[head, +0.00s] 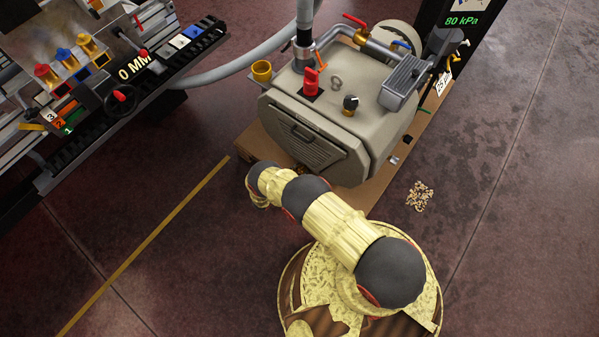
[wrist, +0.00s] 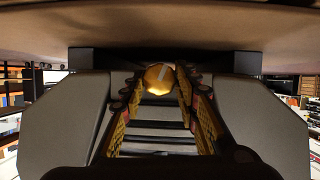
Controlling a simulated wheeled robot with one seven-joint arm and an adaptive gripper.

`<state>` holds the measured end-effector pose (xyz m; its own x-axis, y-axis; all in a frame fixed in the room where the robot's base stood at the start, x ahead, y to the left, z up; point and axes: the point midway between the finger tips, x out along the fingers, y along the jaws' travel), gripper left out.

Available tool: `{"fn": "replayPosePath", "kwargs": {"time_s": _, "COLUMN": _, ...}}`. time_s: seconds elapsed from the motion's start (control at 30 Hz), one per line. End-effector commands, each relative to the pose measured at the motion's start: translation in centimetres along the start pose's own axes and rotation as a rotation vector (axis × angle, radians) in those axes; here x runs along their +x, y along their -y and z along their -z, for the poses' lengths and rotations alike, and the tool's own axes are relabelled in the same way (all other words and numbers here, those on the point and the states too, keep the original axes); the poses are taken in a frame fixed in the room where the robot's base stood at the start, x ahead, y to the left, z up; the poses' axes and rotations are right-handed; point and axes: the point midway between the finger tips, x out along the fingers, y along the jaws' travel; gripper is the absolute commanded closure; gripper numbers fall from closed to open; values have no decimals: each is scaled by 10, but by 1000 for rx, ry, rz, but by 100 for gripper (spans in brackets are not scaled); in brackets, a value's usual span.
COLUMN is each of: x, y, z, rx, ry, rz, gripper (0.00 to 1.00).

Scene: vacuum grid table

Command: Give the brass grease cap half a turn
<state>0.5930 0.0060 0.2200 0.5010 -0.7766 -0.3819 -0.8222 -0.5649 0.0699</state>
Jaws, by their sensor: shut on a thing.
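The brass grease cap (wrist: 159,74) shows in the wrist view as a round, yellow-gold knob with a pale stripe running down its upper face. My gripper (wrist: 160,86) is shut on it, one fingertip pad on each side. The cap sits just under a broad beige surface that fills the top of the wrist view. In the head view my arm reaches to the low front of the beige pump housing (head: 312,133). The cap and my fingertips cannot be made out there.
The pump stands on a wooden base (head: 249,144), with a red valve (head: 311,82), a black knob (head: 350,103) and a brass cup (head: 261,71) on top. A hose (head: 226,71) runs left to a machine bench. Small pellets (head: 419,196) lie on the floor at right.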

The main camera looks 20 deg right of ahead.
Motion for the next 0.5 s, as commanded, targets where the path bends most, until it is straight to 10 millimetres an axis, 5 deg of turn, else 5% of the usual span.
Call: {"fn": "replayPosePath", "kwargs": {"time_s": 0.5, "x": 0, "y": -2, "z": 0, "rx": 157, "ry": 5, "rz": 66, "gripper": 94}}
